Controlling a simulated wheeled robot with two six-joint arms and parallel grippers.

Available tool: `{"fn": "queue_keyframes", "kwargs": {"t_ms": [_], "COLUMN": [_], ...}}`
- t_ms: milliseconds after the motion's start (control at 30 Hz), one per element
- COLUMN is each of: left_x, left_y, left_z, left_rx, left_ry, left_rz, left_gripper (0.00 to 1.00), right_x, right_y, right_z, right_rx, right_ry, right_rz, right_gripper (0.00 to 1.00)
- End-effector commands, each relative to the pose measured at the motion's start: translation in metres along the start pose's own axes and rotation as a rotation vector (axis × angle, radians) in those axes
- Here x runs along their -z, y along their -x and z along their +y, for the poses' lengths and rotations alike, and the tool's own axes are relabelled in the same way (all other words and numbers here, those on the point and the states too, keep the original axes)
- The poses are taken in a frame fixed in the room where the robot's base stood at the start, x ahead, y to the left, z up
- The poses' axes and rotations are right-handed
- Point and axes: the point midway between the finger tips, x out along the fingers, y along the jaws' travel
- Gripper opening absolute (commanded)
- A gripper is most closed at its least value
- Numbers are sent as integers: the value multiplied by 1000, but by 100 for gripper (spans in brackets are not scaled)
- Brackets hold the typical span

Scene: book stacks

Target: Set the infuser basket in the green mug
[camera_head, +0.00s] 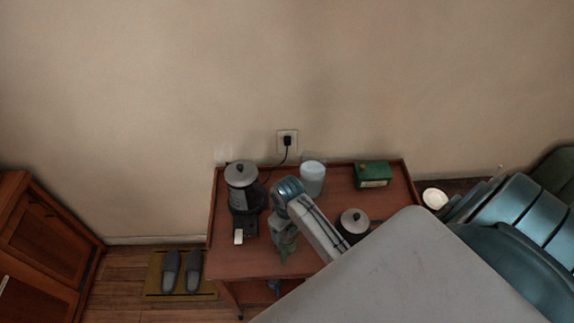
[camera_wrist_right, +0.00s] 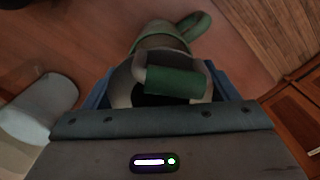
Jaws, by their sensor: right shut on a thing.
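My right gripper (camera_wrist_right: 160,84) is shut on the infuser basket (camera_wrist_right: 121,88), a grey cup-like piece with a green grip (camera_wrist_right: 174,82), seen close up in the right wrist view. The green mug (camera_wrist_right: 160,42), with its curved green handle (camera_wrist_right: 197,24), shows just beyond the basket, which overlaps it in this view. I cannot tell whether the basket is inside the mug or only above it. In the head view my right gripper (camera_head: 285,240) points down over the cart's front middle, and my arm hides much there. My left gripper is not in view.
The wooden cart (camera_head: 225,262) also bears a kettle (camera_head: 241,190) at left, a pale blue canister (camera_head: 312,178) at the back, a green box (camera_head: 373,175) at back right and a dark lidded pot (camera_head: 353,222) beside my arm. The wall is close behind.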

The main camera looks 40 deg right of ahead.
Motion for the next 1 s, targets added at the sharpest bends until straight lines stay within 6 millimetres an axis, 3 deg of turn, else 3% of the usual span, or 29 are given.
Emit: {"fn": "queue_keyframes", "kwargs": {"t_ms": [400, 1000], "left_x": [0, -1], "left_y": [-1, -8], "left_z": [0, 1], "left_rx": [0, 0], "left_ry": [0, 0], "left_rz": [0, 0], "left_gripper": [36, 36], "right_x": [0, 0], "right_y": [-1, -19], "right_z": [0, 0], "right_rx": [0, 0], "right_ry": [0, 0], "right_rz": [0, 0], "right_gripper": [57, 57]}}
